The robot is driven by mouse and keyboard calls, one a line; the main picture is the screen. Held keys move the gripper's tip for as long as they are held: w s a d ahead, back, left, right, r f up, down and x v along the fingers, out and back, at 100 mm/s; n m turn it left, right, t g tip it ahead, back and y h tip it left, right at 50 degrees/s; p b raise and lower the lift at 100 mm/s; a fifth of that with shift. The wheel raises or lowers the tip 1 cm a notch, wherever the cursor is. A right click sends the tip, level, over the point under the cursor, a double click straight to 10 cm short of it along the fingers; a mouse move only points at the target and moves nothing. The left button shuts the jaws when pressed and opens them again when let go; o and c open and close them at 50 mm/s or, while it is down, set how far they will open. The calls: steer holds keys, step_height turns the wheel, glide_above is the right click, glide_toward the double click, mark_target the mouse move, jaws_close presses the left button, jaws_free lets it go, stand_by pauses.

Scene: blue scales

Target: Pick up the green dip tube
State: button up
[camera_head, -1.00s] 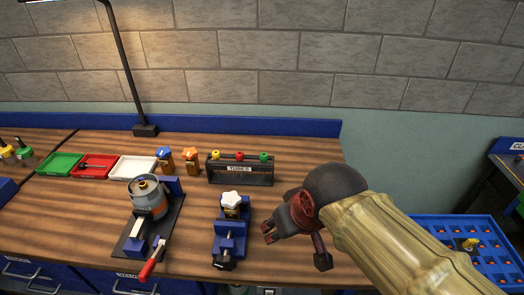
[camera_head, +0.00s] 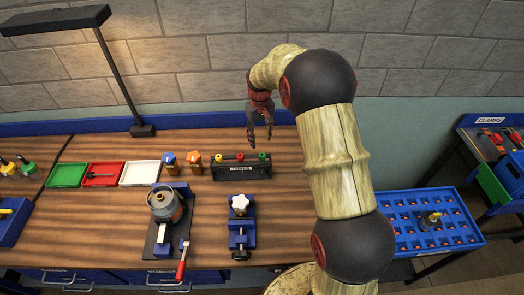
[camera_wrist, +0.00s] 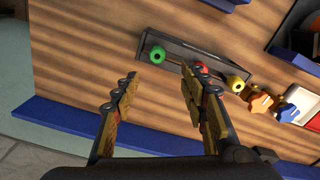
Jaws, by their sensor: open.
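The green dip tube (camera_head: 262,156) stands at the right end of the black tube rack (camera_head: 232,173), with only its green top showing. A red-topped tube (camera_head: 240,157) and a yellow-topped tube (camera_head: 219,158) stand in the same rack. In the wrist view the green top (camera_wrist: 157,54) lies just beyond the fingertips, between their lines, and the red top (camera_wrist: 201,68) is partly behind the right finger. My gripper (camera_head: 260,142) is open and empty, pointing down above the green end of the rack. It also shows in the wrist view (camera_wrist: 161,84).
Blue and orange knobbed pieces (camera_head: 194,162) stand left of the rack, beside white, red and green trays (camera_head: 139,174). A blue vise (camera_head: 241,226) and a clamped canister (camera_head: 166,207) stand in front. A lamp (camera_head: 118,75) rises behind. A blue crate (camera_head: 455,206) is at right.

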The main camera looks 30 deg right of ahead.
mark_target(262, 154)
steer(key=shift+w+d+f, duration=0.15)
steer(key=shift+f, duration=0.25)
steer(key=shift+w+d+f, duration=0.1)
steer(key=shift+d+f, duration=0.05)
steer(key=shift+f, duration=0.25)
step_height(262, 154, down, 2)
steer(key=shift+s+f, duration=0.1)
steer(key=shift+f, duration=0.15)
steer(key=f, duration=0.2)
steer(key=s+f, duration=0.1)
steer(key=f, duration=0.1)
steer(key=shift+f+p, duration=0.1)
steer(key=shift+p, duration=0.25)
steer(key=shift+f, duration=0.4)
steer(key=shift+c, duration=0.5)
jaws_close()
